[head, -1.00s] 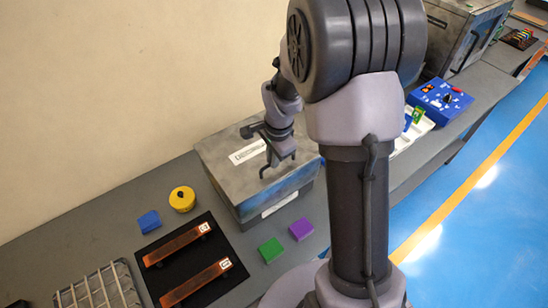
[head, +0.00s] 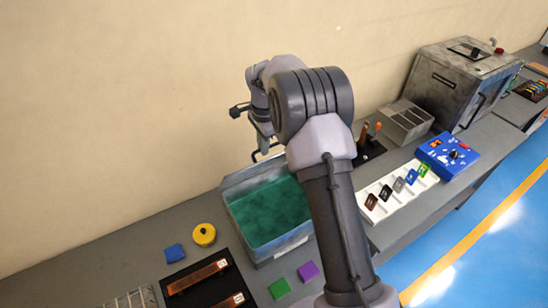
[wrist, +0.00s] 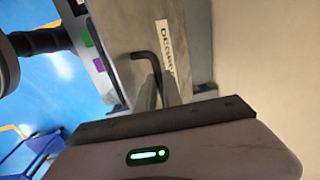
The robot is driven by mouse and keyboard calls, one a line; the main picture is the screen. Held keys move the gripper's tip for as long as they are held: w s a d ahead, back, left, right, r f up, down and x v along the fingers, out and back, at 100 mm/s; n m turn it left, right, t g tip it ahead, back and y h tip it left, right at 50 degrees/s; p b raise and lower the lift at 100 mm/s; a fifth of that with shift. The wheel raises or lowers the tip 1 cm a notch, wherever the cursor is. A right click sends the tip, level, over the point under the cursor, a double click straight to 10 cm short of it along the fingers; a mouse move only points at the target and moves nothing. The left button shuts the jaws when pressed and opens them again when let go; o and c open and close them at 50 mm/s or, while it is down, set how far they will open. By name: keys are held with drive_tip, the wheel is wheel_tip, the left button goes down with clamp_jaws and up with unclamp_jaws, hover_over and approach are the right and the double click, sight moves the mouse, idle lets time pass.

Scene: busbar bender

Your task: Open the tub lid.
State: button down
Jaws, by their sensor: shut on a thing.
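The grey tub (head: 285,246) stands on the bench in the head view, with green contents (head: 268,212) showing inside. Its lid (head: 240,178) is swung up at the back of the tub, seen nearly edge-on. In the wrist view, the lid (wrist: 125,30) fills the upper middle, with a white label (wrist: 166,45) and a dark bent handle (wrist: 153,66). My gripper (wrist: 160,92) is shut on the handle. In the head view, my gripper (head: 263,140) is above the raised lid, and my arm partly hides the right side of the tub.
A yellow round pot (head: 204,234) and blue block (head: 174,253) lie left of the tub. Green (head: 280,288) and purple (head: 308,271) blocks lie in front. A white card tray (head: 400,190), blue control box (head: 447,155) and grey machine (head: 462,84) stand right.

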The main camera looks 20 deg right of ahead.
drive_tip(key=w+a+r+p, duration=0.1)
drive_tip(key=w+p, duration=0.4)
drive_tip(key=w, duration=0.2)
drive_tip(key=shift+a+r, duration=0.15)
drive_tip(key=shift+a, duration=0.1)
drive_tip(key=c, duration=1.7)
unclamp_jaws()
drive_tip(key=shift+o, duration=1)
drive_tip(key=shift+w, duration=0.3)
drive_tip(key=shift+s, duration=0.1)
